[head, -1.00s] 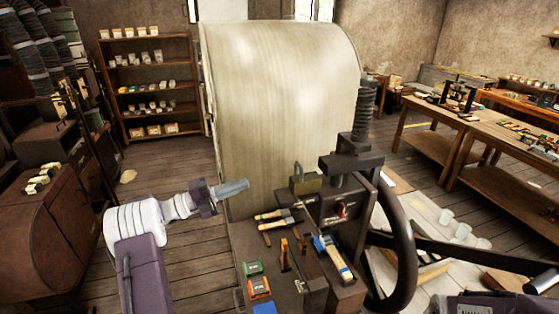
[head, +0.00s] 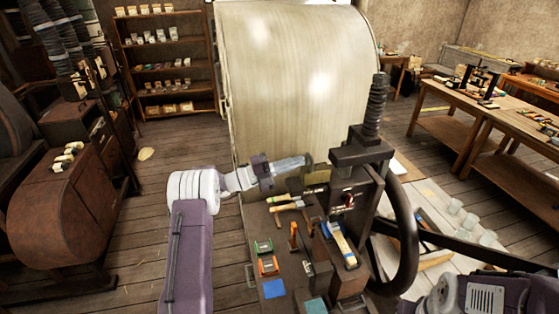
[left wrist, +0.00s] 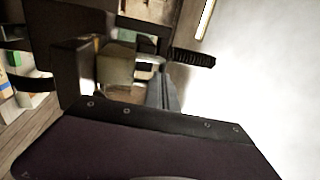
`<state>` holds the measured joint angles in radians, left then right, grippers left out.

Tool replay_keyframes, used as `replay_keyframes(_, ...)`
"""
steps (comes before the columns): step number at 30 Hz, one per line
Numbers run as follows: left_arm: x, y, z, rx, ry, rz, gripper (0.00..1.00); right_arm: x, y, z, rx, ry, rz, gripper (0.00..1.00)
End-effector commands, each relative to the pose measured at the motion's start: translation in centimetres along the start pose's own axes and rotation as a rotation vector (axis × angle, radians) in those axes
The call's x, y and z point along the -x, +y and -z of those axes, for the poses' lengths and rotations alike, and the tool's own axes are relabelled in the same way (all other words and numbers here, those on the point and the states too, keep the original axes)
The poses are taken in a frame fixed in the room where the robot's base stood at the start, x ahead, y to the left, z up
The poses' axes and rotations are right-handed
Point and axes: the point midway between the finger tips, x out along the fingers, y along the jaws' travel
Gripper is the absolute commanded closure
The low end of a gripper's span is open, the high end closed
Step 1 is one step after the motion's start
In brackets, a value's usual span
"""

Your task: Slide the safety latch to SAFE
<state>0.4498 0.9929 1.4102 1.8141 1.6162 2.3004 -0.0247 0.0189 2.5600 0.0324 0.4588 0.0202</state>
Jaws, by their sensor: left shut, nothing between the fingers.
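The dark press (head: 362,152) stands right of centre in the head view. A small red part, possibly the safety latch (head: 349,200), sits on its front face; its setting is too small to read. My left gripper (head: 306,161) is shut and empty, at the upper left of the press, left of and above the red part. Whether it touches the press I cannot tell. In the left wrist view, its fingers (left wrist: 170,90) point past an olive-brown block (left wrist: 115,65), perhaps the padlock, and dark press parts. My right arm enters at the lower right; its fingers are not visible.
The black handwheel (head: 407,235) stands at the press's right side. Hand tools and small coloured boxes (head: 268,265) lie on the bench in front. A large pale curved casing (head: 290,80) rises behind. Open floor lies left of my left arm.

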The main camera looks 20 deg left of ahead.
Motion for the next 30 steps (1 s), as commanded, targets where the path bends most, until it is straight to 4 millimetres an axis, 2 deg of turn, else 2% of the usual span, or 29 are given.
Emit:
replay_keyframes(1,-0.6,-0.3,0.0,0.001,0.001,-0.001,1.00,0.6,0.0,0.1,0.000,0.000,0.000,0.38)
replay_keyframes(4,-1.1,-0.1,0.0,0.000,0.000,-0.001,1.00,0.8,0.0,0.1,0.000,0.000,0.000,0.38)
replay_keyframes(16,-1.4,0.1,0.0,-0.001,0.000,-0.001,1.00,0.7,0.0,0.1,0.000,0.000,0.000,0.38)
replay_keyframes(24,-5.1,0.9,0.1,0.000,0.003,-0.001,1.00,0.7,0.0,0.1,0.000,0.000,0.000,0.38)
replay_keyframes(30,-5.5,0.9,0.0,-0.001,0.000,0.000,1.00,0.7,0.0,0.1,0.000,0.000,0.000,0.38)
